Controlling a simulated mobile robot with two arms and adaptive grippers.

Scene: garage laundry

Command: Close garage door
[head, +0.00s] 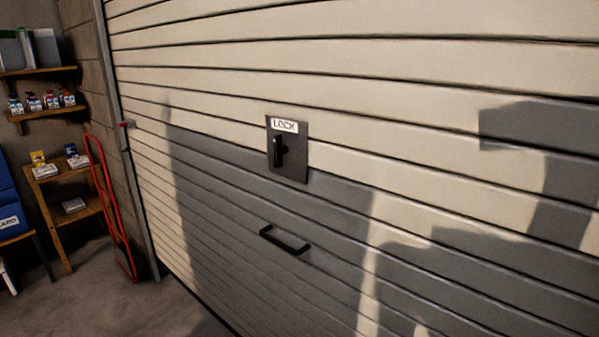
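The garage door (420,95) is a cream slatted door that fills most of the head view. Its panels reach down to the concrete floor at the lower left; the bottom edge further right is out of frame. A dark lock plate (298,165) marked "LOCK" sits mid-door, with a black lock handle (278,152) standing roughly upright on it. A black pull handle (285,240) is fixed to the door lower down. Neither of my grippers is in view. Shadows fall across the door.
A red hand truck (112,215) leans by the door's left track (128,150). Wooden shelves (45,113) with bottles and a small wooden stand (65,215) with boxes are at the left. A blue item (10,195) is at the left edge. Some floor (100,300) is clear.

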